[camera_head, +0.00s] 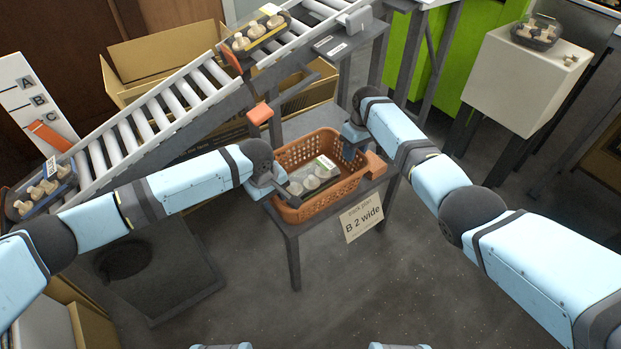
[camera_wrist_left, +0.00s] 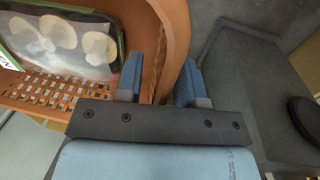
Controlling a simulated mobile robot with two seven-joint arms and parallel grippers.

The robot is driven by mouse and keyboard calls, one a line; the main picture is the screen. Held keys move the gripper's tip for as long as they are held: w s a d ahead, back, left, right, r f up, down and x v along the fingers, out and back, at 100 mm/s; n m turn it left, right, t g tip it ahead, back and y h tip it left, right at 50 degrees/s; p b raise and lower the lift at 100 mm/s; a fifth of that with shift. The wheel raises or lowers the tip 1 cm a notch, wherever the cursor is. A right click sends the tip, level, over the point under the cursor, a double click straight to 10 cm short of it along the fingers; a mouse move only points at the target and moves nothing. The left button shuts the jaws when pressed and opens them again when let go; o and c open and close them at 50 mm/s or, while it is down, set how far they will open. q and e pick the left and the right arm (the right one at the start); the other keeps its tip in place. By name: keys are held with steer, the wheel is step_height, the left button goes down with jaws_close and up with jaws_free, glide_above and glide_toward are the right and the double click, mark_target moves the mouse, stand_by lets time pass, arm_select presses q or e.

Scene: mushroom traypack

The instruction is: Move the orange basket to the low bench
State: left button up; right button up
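The orange basket (camera_head: 330,192) stands upright on a dark grey stand with a "B 2 wide" sign (camera_head: 363,217). It holds a clear-lidded tray of mushrooms (camera_head: 313,177), also seen in the left wrist view (camera_wrist_left: 68,38). My left gripper (camera_head: 283,190) is at the basket's left wall. In the left wrist view its fingers (camera_wrist_left: 158,82) stand apart on either side of that wall, with some gap. My right gripper (camera_head: 354,140) is at the basket's right rim; its finger spacing is unclear. A low dark platform (camera_head: 185,292) at lower left may be the low bench.
A roller conveyor (camera_head: 150,120) slopes behind the basket, with mushroom trays at its lower end (camera_head: 42,190) and top (camera_head: 258,32). Open cardboard boxes (camera_head: 165,45) lie behind it. A pale block (camera_head: 525,75) carries another tray. Floor in front is clear.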

arm_select(q)
jaws_close()
arm_select(e)
jaws_close()
arm_select(q)
steer(key=shift+r, duration=0.1)
arm_select(e)
steer(key=shift+r, duration=0.1)
